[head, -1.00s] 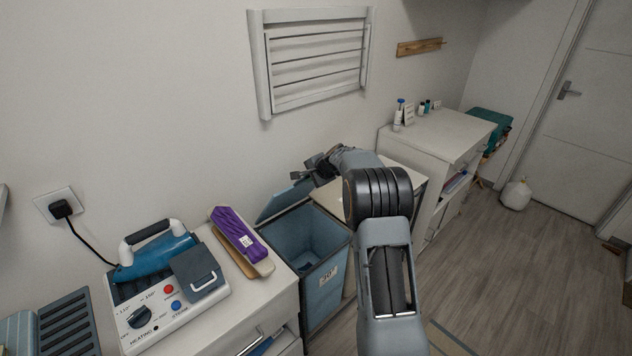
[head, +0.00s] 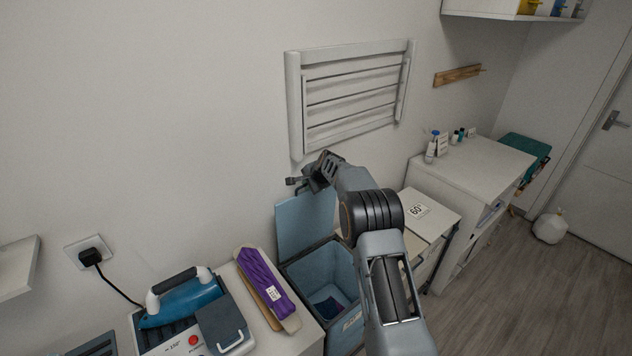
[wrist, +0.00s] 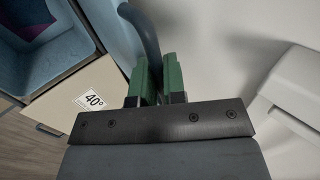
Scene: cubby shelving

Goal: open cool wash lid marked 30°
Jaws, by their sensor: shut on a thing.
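The blue lid (head: 303,225) of the cool wash bin stands raised, close to upright, at the back of its blue bin (head: 325,268). Some dark cloth (head: 332,306) lies inside. A pale label (head: 352,318) is on the bin's front; its text is hard to read now. My gripper (head: 318,170) is at the lid's upper edge. The finger contact is partly hidden.
A lid marked 60° (head: 418,210) is shut to the right, and a lid marked 40° (wrist: 92,98) is beside the open bin. A folded wall rack (head: 350,95) hangs behind my gripper.

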